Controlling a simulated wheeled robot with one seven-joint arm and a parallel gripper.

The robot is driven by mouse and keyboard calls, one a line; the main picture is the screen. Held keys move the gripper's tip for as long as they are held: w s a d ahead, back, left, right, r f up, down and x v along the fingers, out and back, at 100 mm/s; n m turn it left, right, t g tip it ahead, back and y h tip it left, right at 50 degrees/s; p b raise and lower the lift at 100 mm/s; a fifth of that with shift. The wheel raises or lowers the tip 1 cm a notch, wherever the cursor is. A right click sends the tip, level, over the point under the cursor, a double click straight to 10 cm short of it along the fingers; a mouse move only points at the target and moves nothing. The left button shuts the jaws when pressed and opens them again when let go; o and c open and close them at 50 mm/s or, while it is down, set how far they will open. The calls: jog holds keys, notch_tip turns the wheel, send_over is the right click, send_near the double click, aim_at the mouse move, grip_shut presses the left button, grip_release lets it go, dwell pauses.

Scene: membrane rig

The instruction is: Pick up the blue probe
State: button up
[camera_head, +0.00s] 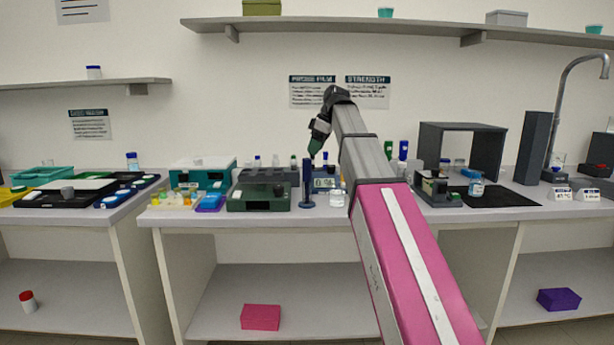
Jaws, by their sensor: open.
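A dark blue upright rod on a round base (307,183) stands near the front edge of the middle bench. It may be the blue probe, but I cannot tell for sure. My gripper (314,150) hangs from my bent wrist, pointing down and slightly left. It is above the bench, just above and slightly right of the rod's top. It is open, with nothing visibly held. Its fingertips are small and hard to make out.
A dark green device (258,198) sits left of the rod. A small white-capped jar (336,198) stands to its right. A teal box (202,174) is farther left. A dark open-fronted box (462,140) stands to the right. A long shelf (400,28) runs above.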

aim_at(307, 169)
jog(key=x, duration=0.9)
jog(key=shift+w+d, duration=0.15)
jog(key=shift+d, duration=0.1)
jog(key=c, duration=0.9)
